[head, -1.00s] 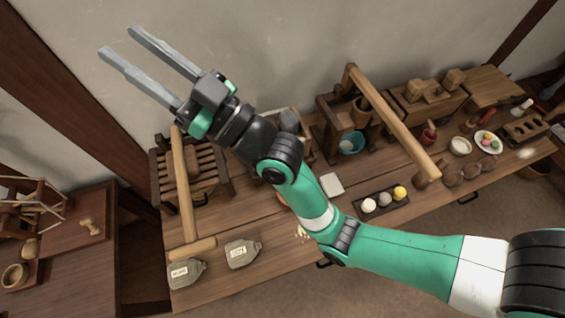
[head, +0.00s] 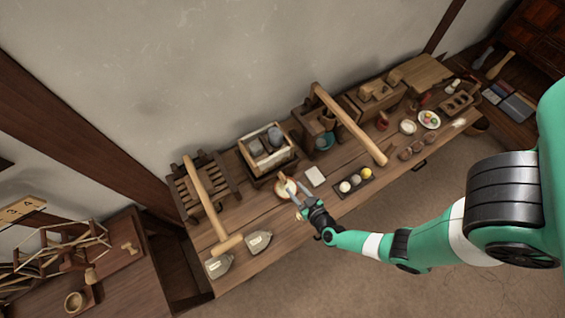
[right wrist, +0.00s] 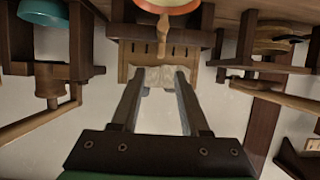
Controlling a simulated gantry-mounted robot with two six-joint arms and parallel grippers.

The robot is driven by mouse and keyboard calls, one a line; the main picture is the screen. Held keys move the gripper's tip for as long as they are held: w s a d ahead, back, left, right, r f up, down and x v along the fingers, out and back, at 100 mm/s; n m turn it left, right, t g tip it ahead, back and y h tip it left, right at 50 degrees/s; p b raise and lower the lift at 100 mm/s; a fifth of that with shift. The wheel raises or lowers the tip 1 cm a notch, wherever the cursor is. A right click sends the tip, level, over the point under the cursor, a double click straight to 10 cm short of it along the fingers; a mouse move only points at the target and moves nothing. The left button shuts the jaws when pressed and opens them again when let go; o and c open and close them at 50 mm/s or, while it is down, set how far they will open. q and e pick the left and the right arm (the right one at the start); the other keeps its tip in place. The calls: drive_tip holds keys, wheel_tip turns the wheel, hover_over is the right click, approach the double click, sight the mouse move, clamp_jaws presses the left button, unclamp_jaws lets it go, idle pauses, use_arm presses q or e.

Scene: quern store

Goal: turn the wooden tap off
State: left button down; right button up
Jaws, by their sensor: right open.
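A small turned wooden piece, which looks like the wooden tap (right wrist: 163,35), shows in the right wrist view, between an orange-rimmed bowl (right wrist: 168,6) and a slotted wooden box front. I cannot tell its turn setting or whether anything flows. In the head view the bowl (head: 280,190) sits before the box with grey stones (head: 248,166); the tap is not clear there. My right gripper (head: 293,188) is over the bowl in that view. My left gripper is out of view.
A long-handled wooden lever (head: 350,125) stands right of the box, another (head: 204,196) left. A tray with three balls (head: 340,196) and a white block (head: 315,176) lie right of the bowl.

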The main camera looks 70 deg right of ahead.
sight(283, 175)
drive_tip(key=b+x, duration=0.4)
drive_tip(key=x, duration=0.5)
drive_tip(key=shift+b, duration=0.3)
drive_tip(key=shift+w+d+f, duration=0.15)
drive_tip(key=shift+w+d, duration=0.05)
drive_tip(key=shift+w, duration=0.15)
clamp_jaws()
